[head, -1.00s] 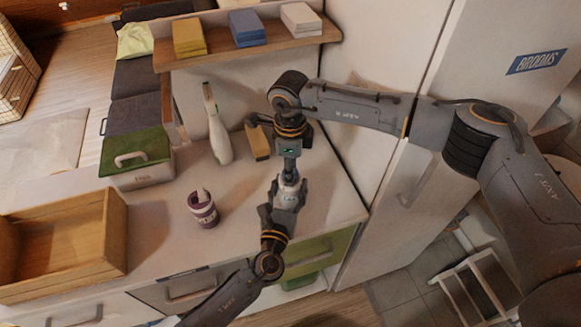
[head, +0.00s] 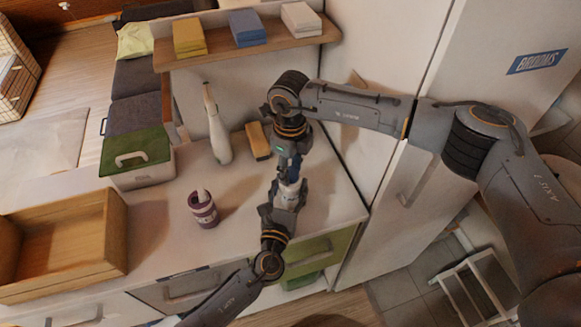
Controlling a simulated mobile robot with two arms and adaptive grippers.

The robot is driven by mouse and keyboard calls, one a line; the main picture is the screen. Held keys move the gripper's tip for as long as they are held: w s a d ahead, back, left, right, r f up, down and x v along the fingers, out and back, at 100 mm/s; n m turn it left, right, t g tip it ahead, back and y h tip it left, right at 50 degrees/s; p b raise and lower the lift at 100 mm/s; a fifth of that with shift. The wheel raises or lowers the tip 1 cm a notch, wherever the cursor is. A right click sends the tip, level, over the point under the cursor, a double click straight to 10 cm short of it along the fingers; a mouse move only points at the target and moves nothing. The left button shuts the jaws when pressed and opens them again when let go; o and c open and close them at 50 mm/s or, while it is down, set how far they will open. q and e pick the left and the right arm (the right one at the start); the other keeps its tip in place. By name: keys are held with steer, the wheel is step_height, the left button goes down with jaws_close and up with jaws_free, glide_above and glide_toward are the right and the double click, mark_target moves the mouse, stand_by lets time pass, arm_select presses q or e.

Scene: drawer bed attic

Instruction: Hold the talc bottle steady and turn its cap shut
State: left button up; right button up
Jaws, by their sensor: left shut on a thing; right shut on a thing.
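The talc bottle (head: 288,194), small and white with a dark label, stands between my two grippers near the counter's right front. My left gripper (head: 284,205), coming up from the front, is shut around the bottle's body. My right gripper (head: 290,172) points down from above and is shut on the bottle's top. The cap is hidden by the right gripper's fingers, so how far it is turned cannot be seen.
A shelf (head: 270,46) is above. A tall cabinet (head: 455,70) stands right.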

steer(key=o, duration=1.2)
step_height(320, 180, up, 12)
steer(key=shift+r, duration=0.1)
arm_select(q)
steer(key=o, duration=1.3)
steer(key=shift+o, duration=0.2)
